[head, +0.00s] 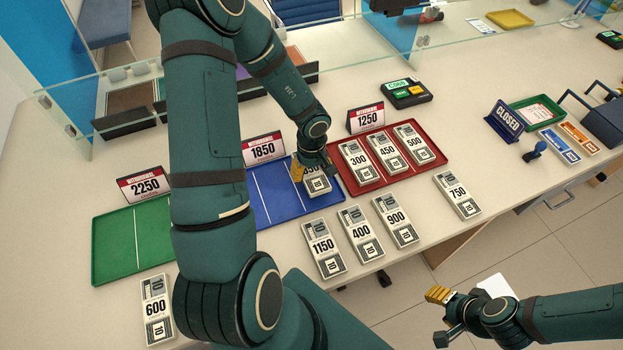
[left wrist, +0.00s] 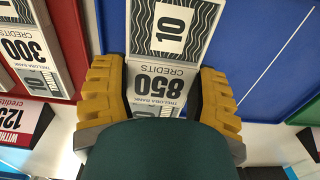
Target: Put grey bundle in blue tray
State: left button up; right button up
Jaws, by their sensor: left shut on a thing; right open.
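My left gripper (head: 311,170) is shut on the grey bundle (head: 318,185) marked 850, at the right end of the blue tray (head: 273,200). In the left wrist view the bundle (left wrist: 170,75) sits between the yellow fingers, with the blue tray (left wrist: 270,60) beside and behind it. I cannot tell whether the bundle touches the tray floor. The blue tray has white dividing lines, and my left arm hides its left part. My right gripper (head: 441,312) is open and empty at the lower right, off the counter's front edge.
The red tray (head: 345,185) holds bundles 300, 450 and 500, close to the right of my left gripper. The green tray (head: 115,245) is empty where visible. Bundles 600, 1150 (head: 324,248), 400, 900 and 750 lie along the counter front. Price signs stand behind the trays.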

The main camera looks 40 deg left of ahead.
aim_at(311, 178)
pick_arm(q)
notch_tip(311, 178, down, 3)
jog(key=shift+f+b, duration=0.1)
jog(key=shift+b, duration=0.65)
jog(key=o, duration=1.1)
jog(key=shift+o, duration=0.2)
notch_tip(311, 178, up, 12)
jog(key=p, duration=0.6)
